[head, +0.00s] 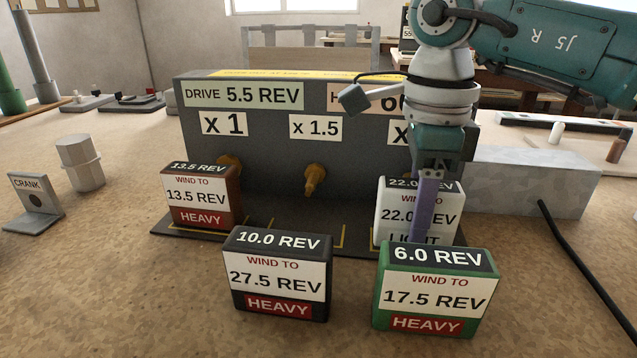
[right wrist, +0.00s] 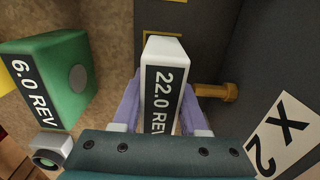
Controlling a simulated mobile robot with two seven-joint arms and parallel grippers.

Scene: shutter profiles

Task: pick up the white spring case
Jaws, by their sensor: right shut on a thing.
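The white spring case (head: 388,212), labelled 22.0 REV and LIGHT, is upright in front of the right end of the grey drive stand. My right gripper (head: 425,225) comes down from above with its purple fingers on the case. In the right wrist view the white case (right wrist: 163,75) sits between the two fingers of the right gripper (right wrist: 160,112), which is shut on it. The green case in front hides the lower part of the white case, so I cannot tell whether it touches the base. My left gripper is not in view.
A green case (head: 430,290) stands close in front. A black case (head: 277,275) and a brown case (head: 200,197) stand to the left. The drive stand (head: 255,150) with brass pegs (head: 314,180) is just behind. A black cable (head: 580,265) lies at right.

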